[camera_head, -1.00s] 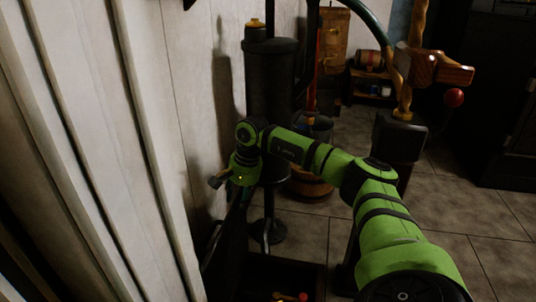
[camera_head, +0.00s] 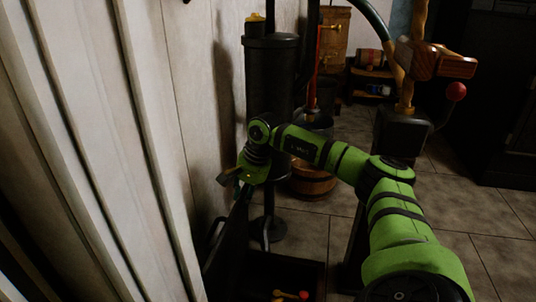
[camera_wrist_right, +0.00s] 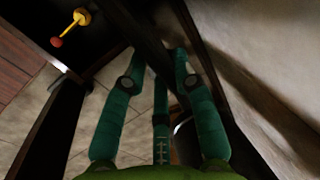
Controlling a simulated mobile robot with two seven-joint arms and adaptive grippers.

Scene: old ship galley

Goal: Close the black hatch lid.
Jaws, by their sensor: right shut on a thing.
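The black hatch lid (camera_head: 230,250) stands steeply raised beside the pale wall, on the left side of a dark hatch opening (camera_head: 262,270). My right gripper (camera_head: 240,198) is at the lid's upper part, with its fingers mostly hidden by the wrist in the head view. In the right wrist view, the teal fingers (camera_wrist_right: 158,60) are on either side of the dark lid edge (camera_wrist_right: 152,28), shut on it. A yellow and red object (camera_head: 292,295) lies in the opening, and it also shows in the right wrist view (camera_wrist_right: 72,26). My left gripper is not in view.
The pale wall (camera_head: 200,110) is close on the left. A black cylinder on a stand (camera_head: 270,75) and a wooden tub (camera_head: 312,182) stand behind the lid. A dark post with a wooden handle (camera_head: 436,62) is at the right. Tiled floor (camera_head: 490,230) is clear at the right.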

